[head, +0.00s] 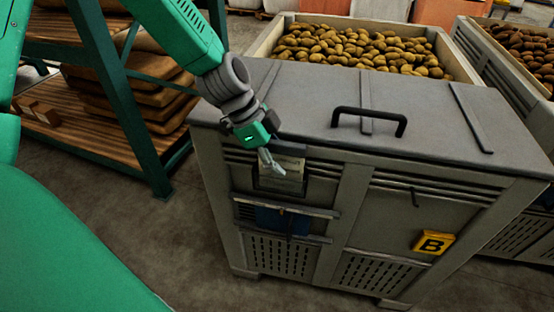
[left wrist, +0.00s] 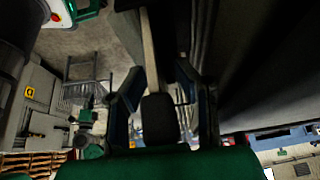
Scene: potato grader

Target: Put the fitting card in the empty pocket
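My left gripper (head: 269,160) reaches down from the upper left to the front of a grey lidded crate. Its narrow, pale tip end is at a pocket (head: 295,187) high on the crate front, and I cannot tell whether it touches. A pale card (head: 290,167) shows at this pocket, partly behind the gripper; whether it is held or sits in the pocket is unclear. In the left wrist view the gripper's fingers (left wrist: 162,88) stand either side of a dark block and a pale strip, whose nature I cannot tell. A dark blue piece (head: 283,222) shows lower down. My right gripper is out of view.
The grey crate (head: 300,98) has a black lid handle (head: 369,118) and a yellow "B" sign (head: 433,242). Potato bins (head: 461,64) stand behind it. A green-framed rack (head: 118,90) with sacks stands at left. The floor between rack and crate is clear.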

